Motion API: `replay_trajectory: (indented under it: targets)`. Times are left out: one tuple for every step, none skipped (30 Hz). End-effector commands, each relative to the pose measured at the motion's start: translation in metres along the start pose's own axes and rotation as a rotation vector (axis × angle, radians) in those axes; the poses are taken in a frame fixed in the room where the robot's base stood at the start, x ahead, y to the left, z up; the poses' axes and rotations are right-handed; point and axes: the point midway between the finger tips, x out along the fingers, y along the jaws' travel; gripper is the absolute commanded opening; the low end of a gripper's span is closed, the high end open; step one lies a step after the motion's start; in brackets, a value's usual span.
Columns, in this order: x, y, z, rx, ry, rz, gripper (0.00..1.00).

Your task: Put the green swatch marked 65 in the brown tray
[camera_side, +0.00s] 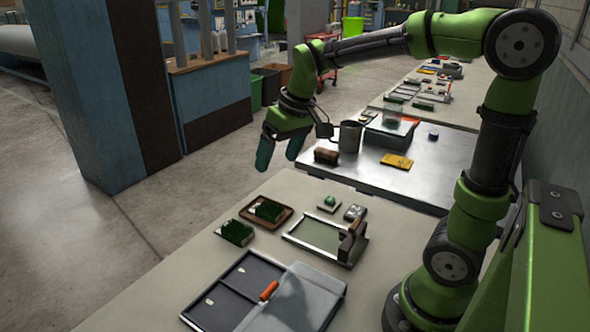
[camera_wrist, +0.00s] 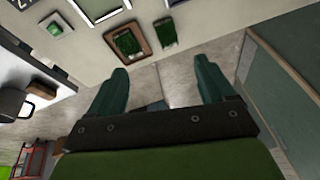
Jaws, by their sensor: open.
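A brown tray (camera_side: 288,214) lies on the pale table, with a dark green grassy swatch (camera_side: 267,209) in it. A second green swatch (camera_side: 235,232) lies on the table just outside the tray, near its front left side. No number can be read on either. In the wrist view the tray (camera_wrist: 147,42) shows near the top, with one swatch (camera_wrist: 126,42) in it and the other swatch (camera_wrist: 165,32) beside it to the right. My gripper (camera_side: 279,158) is open and empty, above and beyond the tray, its fingers pointing down. Its fingers also frame the lower wrist view (camera_wrist: 162,75).
A metal frame with a handle (camera_side: 328,238) lies right of the tray, and a black case (camera_side: 232,290) in front. A small white piece with a green top (camera_side: 329,204) lies behind the frame. A metal table with a grey cup (camera_side: 349,137) and brown roll (camera_side: 326,156) stands behind.

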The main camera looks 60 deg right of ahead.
Motion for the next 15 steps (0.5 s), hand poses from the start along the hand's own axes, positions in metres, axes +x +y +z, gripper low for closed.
replay_trajectory:
  targets:
    - [-0.015,-0.01,0.018,0.018,0.048,-0.023,0.82]
    - [-0.02,-0.015,0.028,0.032,0.072,-0.035,0.82]
    - [-0.027,-0.022,0.042,0.051,0.104,-0.053,0.82]
    - [-0.031,-0.026,0.052,0.065,0.126,-0.065,0.82]
    - [-0.034,-0.029,0.062,0.079,0.149,-0.078,0.82]
    - [-0.037,-0.033,0.074,0.097,0.175,-0.094,0.82]
    - [-0.039,-0.036,0.083,0.109,0.193,-0.105,0.82]
    - [-0.04,-0.038,0.091,0.121,0.209,-0.116,0.82]
    - [-0.041,-0.04,0.1,0.135,0.229,-0.129,0.82]
    - [-0.041,-0.041,0.106,0.144,0.242,-0.137,0.82]
    - [-0.041,-0.042,0.112,0.153,0.253,-0.145,0.82]
    - [-0.041,-0.043,0.118,0.163,0.265,-0.154,0.82]
    - [-0.041,-0.044,0.121,0.17,0.272,-0.159,0.82]
    - [-0.04,-0.044,0.124,0.174,0.278,-0.162,0.82]
    - [-0.04,-0.045,0.126,0.178,0.284,-0.166,0.82]
